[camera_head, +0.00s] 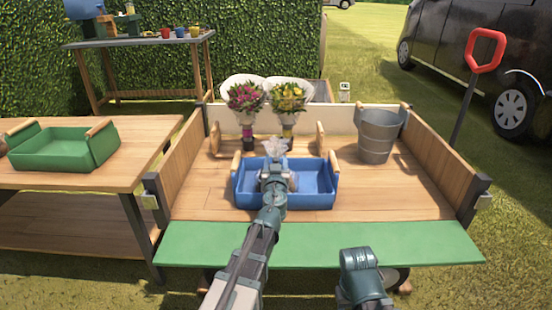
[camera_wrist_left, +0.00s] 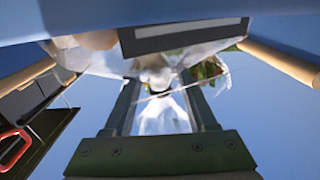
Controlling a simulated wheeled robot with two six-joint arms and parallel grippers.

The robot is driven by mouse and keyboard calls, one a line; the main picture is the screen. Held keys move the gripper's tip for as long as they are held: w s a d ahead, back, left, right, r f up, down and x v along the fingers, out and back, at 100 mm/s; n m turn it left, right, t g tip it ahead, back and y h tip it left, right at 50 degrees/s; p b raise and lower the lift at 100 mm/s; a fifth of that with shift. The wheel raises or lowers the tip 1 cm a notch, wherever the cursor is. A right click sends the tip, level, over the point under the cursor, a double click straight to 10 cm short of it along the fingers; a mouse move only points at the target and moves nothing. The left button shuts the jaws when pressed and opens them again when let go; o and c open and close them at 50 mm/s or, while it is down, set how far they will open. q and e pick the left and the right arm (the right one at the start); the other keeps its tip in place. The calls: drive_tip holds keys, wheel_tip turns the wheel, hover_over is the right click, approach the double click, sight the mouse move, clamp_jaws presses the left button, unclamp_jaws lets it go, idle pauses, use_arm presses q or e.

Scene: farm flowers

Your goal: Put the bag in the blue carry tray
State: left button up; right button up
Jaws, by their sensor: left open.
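The blue carry tray (camera_head: 325,198) sits on the wooden cart bed and has wooden handles at both ends. A clear, crumpled plastic bag (camera_head: 275,147) shows at the tray, partly hidden behind my left gripper (camera_head: 274,172). In the left wrist view, the bag (camera_wrist_left: 100,62) has pale round contents and a dark panel, with blue tray walls around it. My left gripper (camera_wrist_left: 158,85) is open, with its fingers on either side of the bag's clear gathered top. Whether the bag rests on the tray floor is hidden. The right gripper is not visible; only part of my right arm shows.
Behind the tray, a wooden rack (camera_head: 305,148) holds two flower bouquets (camera_head: 245,98) (camera_head: 288,97). A grey bucket (camera_head: 378,138) stands to the right. A green tray (camera_head: 62,148) is on the left table.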

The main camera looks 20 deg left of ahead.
use_arm(q)
drive_tip(key=v, duration=1)
drive_tip(key=shift+w, duration=0.1)
